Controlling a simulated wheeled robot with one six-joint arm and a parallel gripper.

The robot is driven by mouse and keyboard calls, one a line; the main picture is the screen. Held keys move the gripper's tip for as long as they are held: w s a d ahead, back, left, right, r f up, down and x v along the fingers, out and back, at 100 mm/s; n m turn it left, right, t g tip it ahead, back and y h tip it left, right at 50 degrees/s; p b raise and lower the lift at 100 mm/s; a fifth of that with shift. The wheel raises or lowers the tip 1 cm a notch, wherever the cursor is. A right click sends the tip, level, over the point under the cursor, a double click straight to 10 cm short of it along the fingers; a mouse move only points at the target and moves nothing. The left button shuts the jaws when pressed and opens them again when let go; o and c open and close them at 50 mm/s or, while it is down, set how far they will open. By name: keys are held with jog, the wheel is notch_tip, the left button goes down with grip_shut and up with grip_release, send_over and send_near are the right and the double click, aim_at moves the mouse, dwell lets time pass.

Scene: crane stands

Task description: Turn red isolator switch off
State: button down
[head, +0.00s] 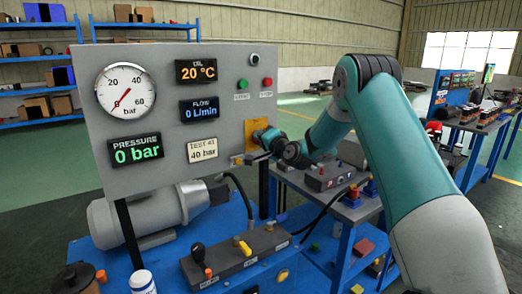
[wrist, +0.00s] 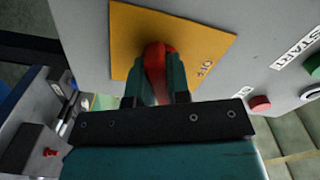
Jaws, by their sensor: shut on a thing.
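The red isolator switch (wrist: 157,54) sits on a yellow plate (wrist: 198,38) on the grey panel in the wrist view. An "OFF" mark shows on the plate to the right of the handle. My gripper (wrist: 155,84) is shut on the red handle, one finger on each side of it. In the head view my gripper (head: 259,143) is at the yellow plate (head: 237,139) low on the panel's right side, and it hides the red handle. The far part of the handle and any other marks on the plate are not clear.
The grey panel (head: 200,115) carries a pressure gauge (head: 126,90), its needle near zero, and a display reading 0 bar (head: 135,149). Green (head: 243,84) and red (head: 267,82) buttons sit above the plate. A lever box (head: 237,252) stands below on the blue bench.

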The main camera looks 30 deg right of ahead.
jog(key=n+b, duration=0.3)
jog(key=b, duration=0.2)
jog(key=shift+f+n, duration=0.35)
jog(key=shift+n, duration=0.05)
jog(key=n+b, duration=0.4)
jog(key=b, duration=0.2)
jog(key=shift+n, duration=0.3)
jog(key=n+b, duration=0.3)
jog(key=b, duration=0.1)
jog(key=shift+r, duration=0.15)
jog(key=shift+r+n+b, duration=0.15)
jog(key=shift+n+b, duration=0.55)
jog(key=shift+b, duration=0.05)
jog(key=shift+r, duration=0.1)
jog(key=c, duration=1.1)
grip_release()
jog(key=shift+s, duration=0.1)
